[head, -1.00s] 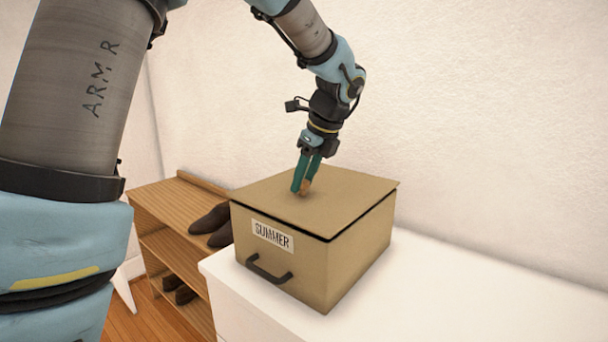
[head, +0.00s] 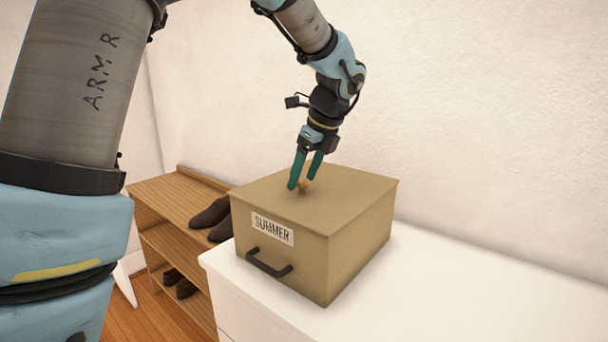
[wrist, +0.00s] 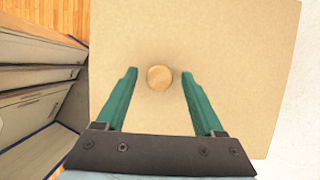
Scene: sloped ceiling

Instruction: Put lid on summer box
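The tan summer box (head: 282,270), with a "SUMMER" label and a dark handle on its front, stands on a white surface. Its flat tan lid (head: 345,200) lies on top, with no dark gap showing along the visible edges. A round wooden knob (head: 304,186) sits mid-lid. My gripper (head: 304,184) is just above the lid with its green fingers around the knob. In the wrist view the fingers are apart, and the knob (wrist: 159,77) lies between their tips with clear space on both sides. The far edges of the box are hidden under the lid.
The white cabinet top (head: 430,290) is clear to the right of the box. A wooden shoe rack (head: 165,204) with dark shoes (head: 212,216) stands at the left, lower than the box top. A plain wall is behind.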

